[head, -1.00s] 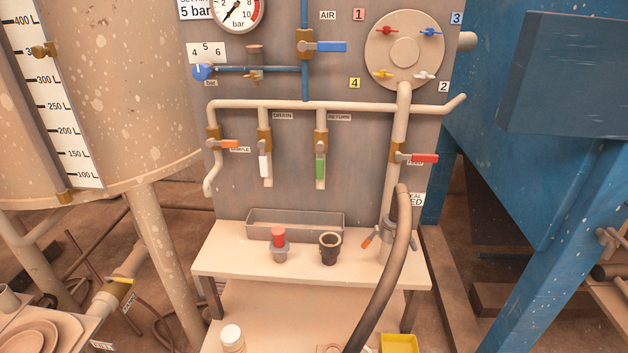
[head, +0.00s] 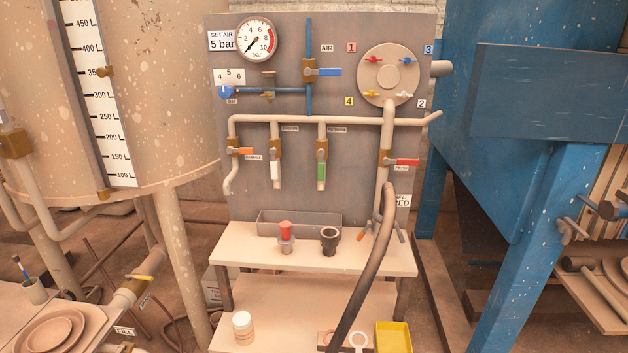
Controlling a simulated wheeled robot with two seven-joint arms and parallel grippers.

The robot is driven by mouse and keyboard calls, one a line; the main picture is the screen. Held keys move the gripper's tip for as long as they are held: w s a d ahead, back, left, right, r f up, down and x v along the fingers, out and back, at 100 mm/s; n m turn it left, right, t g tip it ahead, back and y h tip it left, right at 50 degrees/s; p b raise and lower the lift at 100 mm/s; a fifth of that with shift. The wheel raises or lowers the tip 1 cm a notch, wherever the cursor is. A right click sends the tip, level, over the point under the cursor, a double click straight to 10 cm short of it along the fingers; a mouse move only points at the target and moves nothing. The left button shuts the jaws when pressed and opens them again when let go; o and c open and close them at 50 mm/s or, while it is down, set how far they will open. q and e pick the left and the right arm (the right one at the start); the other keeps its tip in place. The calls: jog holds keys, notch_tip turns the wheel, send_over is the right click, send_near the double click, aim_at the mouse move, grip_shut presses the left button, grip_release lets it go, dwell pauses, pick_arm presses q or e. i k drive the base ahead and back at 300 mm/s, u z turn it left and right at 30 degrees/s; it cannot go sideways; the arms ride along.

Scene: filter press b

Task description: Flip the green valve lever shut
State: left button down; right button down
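The green valve lever (head: 321,170) is on the RETURN branch of the pipe panel. It hangs straight down, in line with its vertical pipe, below a brass valve body. The white lever (head: 274,169) on the DRAIN branch to its left also points down. The orange lever (head: 246,151), the red lever (head: 407,162) and the blue AIR lever (head: 329,72) lie sideways across their pipes. Neither of my grippers shows in the head view.
A small bench (head: 240,246) stands below the panel with a red-topped fitting (head: 286,232) and a dark coupling (head: 329,240). A thick hose (head: 364,277) curves in front at right. Blue steelwork (head: 542,240) flanks the right, a tank (head: 165,90) the left.

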aim_at(321, 166)
jog(key=u, duration=0.3)
jog(key=i, duration=1.35)
jog(key=u, duration=0.1)
